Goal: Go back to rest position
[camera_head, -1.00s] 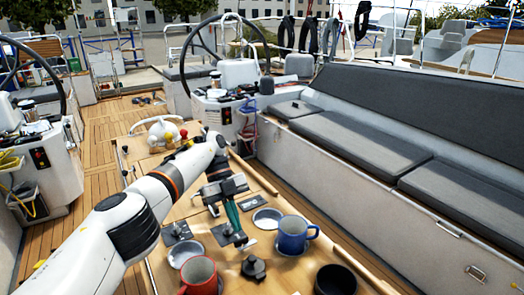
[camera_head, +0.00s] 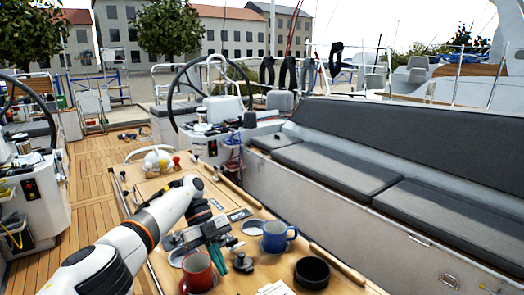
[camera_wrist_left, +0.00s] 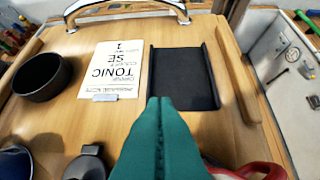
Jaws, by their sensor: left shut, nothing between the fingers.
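My left arm comes in from the left over the wooden cockpit table (camera_head: 262,286) in the head view. My left gripper (camera_head: 221,271) points down with its teal fingers together and nothing between them, just right of the red mug (camera_head: 199,273). In the left wrist view the shut fingers (camera_wrist_left: 160,104) stand above the table, and part of the red mug (camera_wrist_left: 262,172) shows at the lower right. I cannot tell whether the fingers touch the mug. My right gripper is not in view.
A blue mug (camera_head: 274,238), a black bowl (camera_head: 312,272) and a dark knobbed object (camera_head: 243,262) stand close by. The wrist view shows a printed card (camera_wrist_left: 112,70) and a black tray (camera_wrist_left: 185,80). A grey-cushioned bench (camera_head: 330,170) runs along the right.

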